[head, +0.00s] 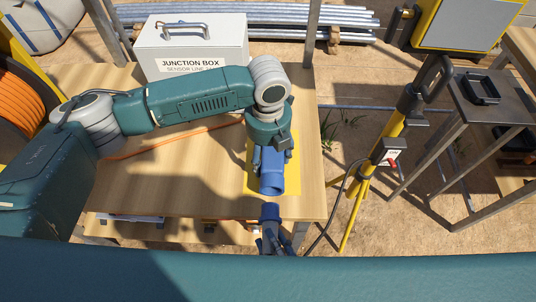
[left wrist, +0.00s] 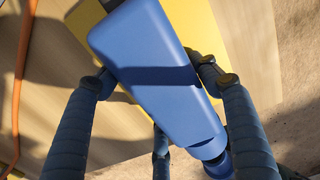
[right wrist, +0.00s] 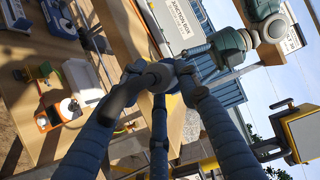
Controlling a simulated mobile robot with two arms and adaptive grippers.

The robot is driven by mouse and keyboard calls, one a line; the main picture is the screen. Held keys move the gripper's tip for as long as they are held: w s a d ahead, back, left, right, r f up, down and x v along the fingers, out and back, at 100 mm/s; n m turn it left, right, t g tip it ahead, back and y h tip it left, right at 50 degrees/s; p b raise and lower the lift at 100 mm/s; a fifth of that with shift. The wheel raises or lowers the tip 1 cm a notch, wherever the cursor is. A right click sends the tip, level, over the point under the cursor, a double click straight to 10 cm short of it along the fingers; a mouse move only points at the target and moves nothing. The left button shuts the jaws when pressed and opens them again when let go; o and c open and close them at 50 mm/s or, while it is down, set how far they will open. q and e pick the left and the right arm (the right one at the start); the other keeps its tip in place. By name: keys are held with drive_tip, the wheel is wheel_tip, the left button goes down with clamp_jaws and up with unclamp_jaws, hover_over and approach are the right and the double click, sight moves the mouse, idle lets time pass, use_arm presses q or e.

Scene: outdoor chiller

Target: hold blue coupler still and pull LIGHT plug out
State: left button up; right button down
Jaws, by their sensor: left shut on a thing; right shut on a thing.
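The blue coupler (head: 271,183) is above the yellow plate on the wooden table, near its front edge. My left gripper (head: 269,160) is shut on it; the left wrist view shows the coupler (left wrist: 150,60) between the fingers. The LIGHT plug (head: 270,212) is a smaller blue piece just in front of the coupler, in line with it. A narrow gap shows between them in the head view. My right gripper (head: 271,238) is shut on the plug. In the right wrist view the fingers close around the grey plug end (right wrist: 155,76). Its label is not readable.
A white junction box (head: 190,45) stands at the table's back. An orange cable (head: 170,141) crosses the table (head: 190,185). A yellow stand (head: 375,150) with a switch box (head: 388,152) is to the right, with a black cable (head: 330,225) hanging beside it.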

use_arm(q)
drive_tip(key=shift+s, duration=0.1)
drive_tip(key=o, duration=2)
wheel_tip(320, 180, up, 12)
